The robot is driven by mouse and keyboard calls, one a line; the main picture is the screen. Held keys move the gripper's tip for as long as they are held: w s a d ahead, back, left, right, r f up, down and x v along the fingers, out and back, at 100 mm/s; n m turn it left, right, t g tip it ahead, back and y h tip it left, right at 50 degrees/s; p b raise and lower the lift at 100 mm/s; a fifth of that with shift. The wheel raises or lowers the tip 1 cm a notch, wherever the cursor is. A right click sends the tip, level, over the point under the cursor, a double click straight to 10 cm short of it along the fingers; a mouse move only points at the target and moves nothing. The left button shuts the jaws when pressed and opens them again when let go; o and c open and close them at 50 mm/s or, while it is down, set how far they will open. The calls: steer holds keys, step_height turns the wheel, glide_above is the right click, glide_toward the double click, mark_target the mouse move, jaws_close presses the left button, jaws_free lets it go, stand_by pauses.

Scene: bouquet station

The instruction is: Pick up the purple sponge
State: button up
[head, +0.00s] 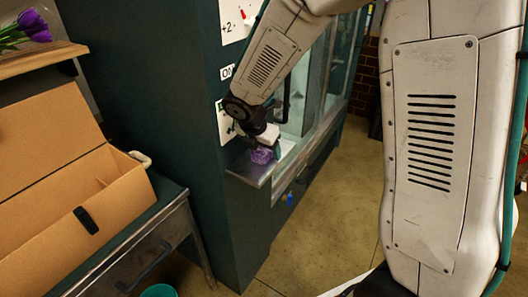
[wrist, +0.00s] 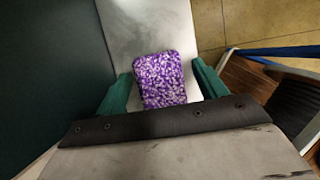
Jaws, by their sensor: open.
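The purple sponge (wrist: 160,78) is a speckled purple and white block lying on a narrow grey metal shelf (wrist: 150,25). My gripper (wrist: 161,90) is open, with one green finger on each side of the sponge in the wrist view. Small gaps show between the fingers and the sponge. The near end of the sponge is hidden by the dark edge of my gripper. In the head view, the sponge (head: 262,155) shows at my gripper (head: 268,148), on the shelf (head: 250,170) fixed to the dark green cabinet.
The dark green cabinet (head: 180,100) stands beside the shelf, with a glass-fronted section at right. An open cardboard box (head: 70,215) sits on a metal table at left. Purple tulips (head: 25,30) lie on a wooden shelf (head: 40,60).

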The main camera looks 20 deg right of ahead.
steer(key=shift+c, duration=0.3)
steer(key=c, duration=1)
steer(key=shift+r, duration=0.1)
steer(key=shift+r, duration=0.5)
step_height(320, 180, up, 2)
steer(key=shift+r, duration=0.25)
steer(key=s+a+r, duration=0.1)
steer(key=s+a, duration=0.7)
steer(key=s, duration=0.5)
steer(key=shift+s+r, duration=0.15)
steer(key=shift+s, duration=0.25)
steer(key=shift+a, duration=0.1)
